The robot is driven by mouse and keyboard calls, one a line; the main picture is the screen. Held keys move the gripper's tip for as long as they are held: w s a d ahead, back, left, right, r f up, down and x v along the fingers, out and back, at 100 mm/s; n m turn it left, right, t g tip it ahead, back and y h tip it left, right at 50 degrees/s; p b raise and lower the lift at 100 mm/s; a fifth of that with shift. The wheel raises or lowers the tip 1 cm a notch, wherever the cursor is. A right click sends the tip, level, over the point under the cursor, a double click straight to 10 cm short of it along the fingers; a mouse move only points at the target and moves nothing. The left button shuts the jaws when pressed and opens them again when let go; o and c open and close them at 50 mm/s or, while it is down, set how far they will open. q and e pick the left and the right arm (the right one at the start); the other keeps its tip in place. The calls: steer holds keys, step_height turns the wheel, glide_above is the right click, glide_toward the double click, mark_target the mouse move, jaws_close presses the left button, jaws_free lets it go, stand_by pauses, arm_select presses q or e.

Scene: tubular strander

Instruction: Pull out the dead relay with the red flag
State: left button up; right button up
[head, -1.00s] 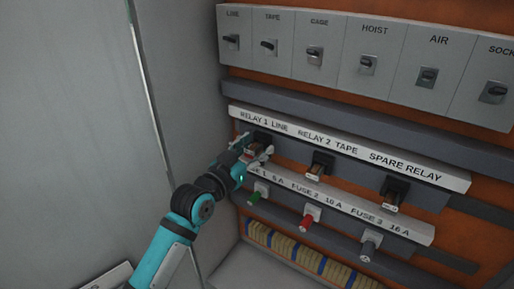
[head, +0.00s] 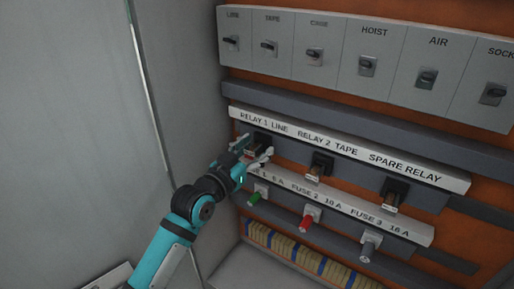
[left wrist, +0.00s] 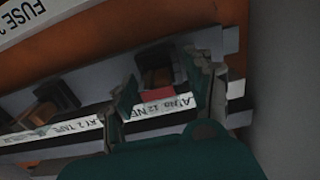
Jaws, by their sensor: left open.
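The relay with the red flag sits in the RELAY 1 LINE socket, at the left end of the relay row. In the head view its dark socket (head: 262,138) shows above my fingers, which hide part of the relay. In the left wrist view the red flag (left wrist: 157,95) and the relay's dark body (left wrist: 160,72) lie between my fingers. My left gripper (head: 254,155) is open in front of this relay; in the left wrist view its fingers (left wrist: 165,97) are on either side of the flag. I cannot tell whether they touch the relay. My right gripper is not in view.
Relay 2 (head: 320,165) and the spare relay (head: 393,191) stand to the right. Below are a green fuse (head: 256,196), a red fuse (head: 307,222) and a grey fuse (head: 368,247). A row of switches (head: 366,65) is above. The grey cabinet wall (head: 185,90) is close on the left.

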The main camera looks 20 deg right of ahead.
mark_target(249, 156)
arm_select(q)
jaws_close()
steer(key=shift+a, duration=0.1)
stand_by(0.3)
steer(key=shift+p+v, duration=0.45)
steer(key=shift+v, duration=0.4)
steer(key=shift+p+v, duration=0.95)
steer(key=shift+v, duration=1.1)
steer(key=shift+s+f, duration=0.15)
steer(key=s+a+f+n+t+y+b, duration=0.2)
steer(key=s+a, duration=0.4)
steer(key=a, duration=0.5)
steer(key=s+a+f+n+t+y+b, duration=0.1)
steer(key=s+a+f+n+y, duration=0.4)
steer(key=a, duration=0.6)
steer(key=s+a+f+n+t+y+b, duration=0.2)
steer(key=s+a+f+y, duration=0.4)
steer(key=a, duration=0.5)
steer(key=shift+s+f+n+t+y+b, duration=0.35)
steer(key=shift+s+n+t+y, duration=0.3)
steer(key=shift+s+t, duration=0.35)
